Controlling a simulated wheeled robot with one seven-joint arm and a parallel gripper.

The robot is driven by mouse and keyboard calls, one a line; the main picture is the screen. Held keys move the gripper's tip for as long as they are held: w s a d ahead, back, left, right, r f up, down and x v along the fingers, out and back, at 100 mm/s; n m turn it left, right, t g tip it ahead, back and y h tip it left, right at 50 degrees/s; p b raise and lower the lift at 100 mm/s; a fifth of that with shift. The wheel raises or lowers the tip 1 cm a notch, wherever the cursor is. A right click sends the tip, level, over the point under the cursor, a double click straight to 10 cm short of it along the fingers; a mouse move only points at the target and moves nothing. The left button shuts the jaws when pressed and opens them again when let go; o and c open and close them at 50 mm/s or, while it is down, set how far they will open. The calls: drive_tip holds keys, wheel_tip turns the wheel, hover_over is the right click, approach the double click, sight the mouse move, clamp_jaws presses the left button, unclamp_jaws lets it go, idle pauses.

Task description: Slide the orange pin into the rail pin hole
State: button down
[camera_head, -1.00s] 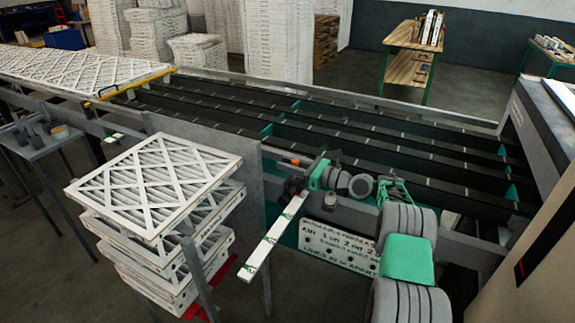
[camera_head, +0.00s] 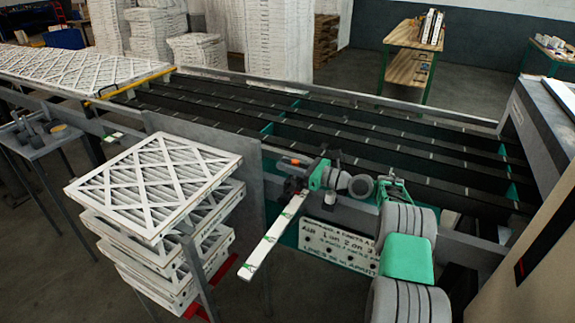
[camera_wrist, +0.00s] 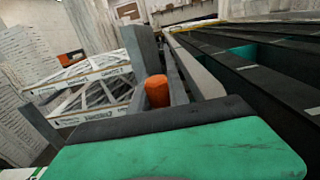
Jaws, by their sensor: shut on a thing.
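My gripper (camera_head: 292,186) is at the near side rail of the conveyor in the head view, close to the far end of a white strip with green marks. In the wrist view the orange pin (camera_wrist: 157,91) stands as a short orange cylinder between the grey fingers of my gripper (camera_wrist: 160,80), which is shut on it. The pin's lower end is hidden behind the dark edge of my gripper body. The near side rail (camera_head: 345,211) runs beside my gripper. I cannot make out the pin hole in either view, nor whether the pin touches the rail.
A stack of white-framed filters (camera_head: 155,185) stands left of my gripper, with a grey upright panel (camera_head: 205,165) between. The white strip (camera_head: 273,238) juts toward the camera. A white lettered sign (camera_head: 338,246) hangs below the rail. Black conveyor lanes (camera_head: 400,150) lie behind.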

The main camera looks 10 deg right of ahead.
drive_tip(key=shift+f+b, duration=0.45)
drive_tip(key=shift+f, duration=0.35)
drive_tip(key=c, duration=1.2)
unclamp_jaws()
drive_tip(key=shift+f, duration=0.1)
drive_tip(key=shift+o, duration=0.2)
